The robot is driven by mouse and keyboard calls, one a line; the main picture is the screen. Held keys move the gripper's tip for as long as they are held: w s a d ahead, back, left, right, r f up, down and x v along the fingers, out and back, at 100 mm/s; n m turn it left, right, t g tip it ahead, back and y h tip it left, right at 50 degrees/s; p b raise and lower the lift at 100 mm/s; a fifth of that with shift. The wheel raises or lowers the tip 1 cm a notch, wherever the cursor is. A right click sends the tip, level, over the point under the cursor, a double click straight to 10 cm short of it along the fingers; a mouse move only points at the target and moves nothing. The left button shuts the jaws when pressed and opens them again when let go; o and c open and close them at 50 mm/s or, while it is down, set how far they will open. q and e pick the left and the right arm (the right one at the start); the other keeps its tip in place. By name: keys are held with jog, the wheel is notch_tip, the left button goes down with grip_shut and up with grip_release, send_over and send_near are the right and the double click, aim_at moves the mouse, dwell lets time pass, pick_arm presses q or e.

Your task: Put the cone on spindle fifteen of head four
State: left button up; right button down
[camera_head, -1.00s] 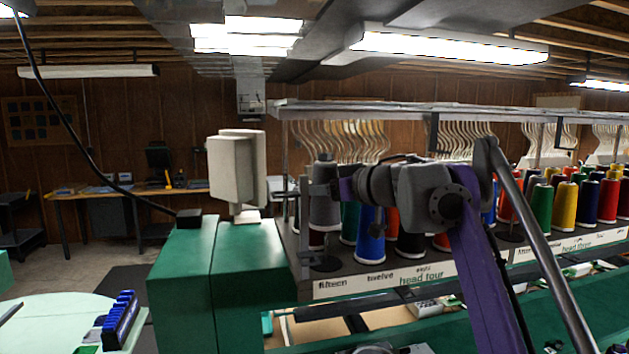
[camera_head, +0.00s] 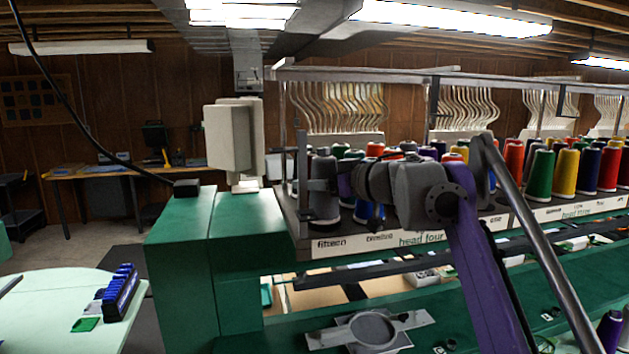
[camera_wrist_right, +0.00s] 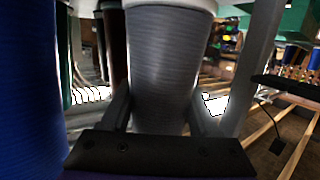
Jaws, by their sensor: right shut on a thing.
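My right gripper (camera_head: 320,186) comes in from the right on a purple and grey arm and is shut around the middle of a grey cone (camera_head: 322,206). The cone is upright at the left end of the head four rack (camera_head: 296,235), behind the "fifteen" label (camera_head: 331,245). Its lower end looks level with the rack top; I cannot tell whether it touches. Spindle fifteen is hidden, apparently by the cone. In the right wrist view the grey cone (camera_wrist_right: 163,65) sits between both fingers. My left gripper is not in view.
A blue cone (camera_wrist_right: 30,80) stands close beside the held cone in the right wrist view. Several coloured cones fill the rack to the right. A green machine housing (camera_head: 180,270) stands at the left.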

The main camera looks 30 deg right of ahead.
dwell(0.3)
jog(key=shift+f, duration=0.15)
dwell(0.3)
jog(key=shift+f, duration=0.15)
jog(key=shift+c, duration=0.3)
grip_release()
jog(key=shift+s, duration=0.15)
jog(key=shift+a, duration=0.1)
jog(key=shift+s+d, duration=0.2)
jog(key=shift+s, duration=0.1)
jog(key=b+v, duration=0.1)
jog(key=v, duration=0.9)
